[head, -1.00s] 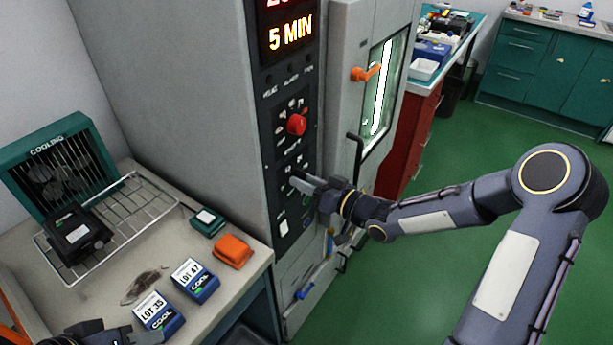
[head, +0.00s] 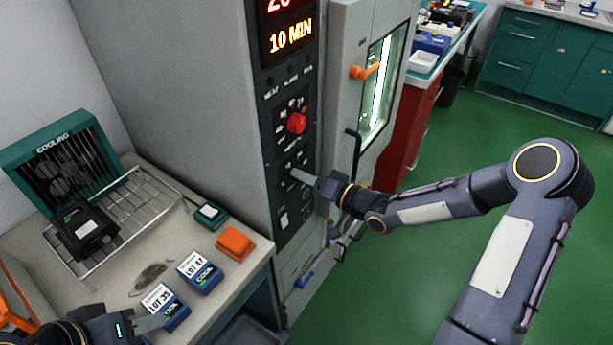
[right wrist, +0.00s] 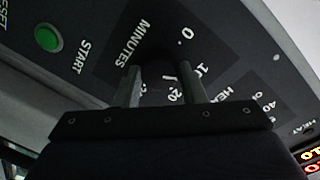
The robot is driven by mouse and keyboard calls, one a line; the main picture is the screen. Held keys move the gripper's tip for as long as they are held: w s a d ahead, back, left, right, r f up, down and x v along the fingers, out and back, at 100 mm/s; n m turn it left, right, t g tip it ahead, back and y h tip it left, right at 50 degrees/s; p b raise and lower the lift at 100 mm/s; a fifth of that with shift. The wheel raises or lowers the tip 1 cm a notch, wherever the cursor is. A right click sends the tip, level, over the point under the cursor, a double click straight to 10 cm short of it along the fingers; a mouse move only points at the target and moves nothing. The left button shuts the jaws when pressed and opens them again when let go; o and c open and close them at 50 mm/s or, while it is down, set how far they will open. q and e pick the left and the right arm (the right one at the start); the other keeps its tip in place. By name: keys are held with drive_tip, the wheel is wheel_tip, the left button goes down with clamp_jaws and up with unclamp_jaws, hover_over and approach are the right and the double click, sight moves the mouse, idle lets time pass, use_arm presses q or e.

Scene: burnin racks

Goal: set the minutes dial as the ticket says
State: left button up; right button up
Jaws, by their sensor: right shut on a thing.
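The minutes dial (right wrist: 158,62) is a dark knob under the MINUTES lettering, with numbers around it, in the right wrist view. My right gripper (head: 298,174) is shut on it at the oven's front panel, and its two fingers flank the knob in the right wrist view (right wrist: 160,88). The fingers mostly hide the dial in the head view. The lit display (head: 290,38) reads 10 MIN; its upper line is cut off. My left gripper (head: 150,323) is low at the left, by the LOT 35 block; its opening is unclear. I cannot make out a ticket.
A red knob (head: 297,123) sits above the minutes dial. A green START button (right wrist: 48,38) is nearby. Blue lot blocks (head: 199,272), an orange block (head: 235,243) and a wire rack (head: 150,212) are on the bench.

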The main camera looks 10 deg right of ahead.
drive_tip(key=o, duration=1)
drive_tip(key=v, duration=0.8)
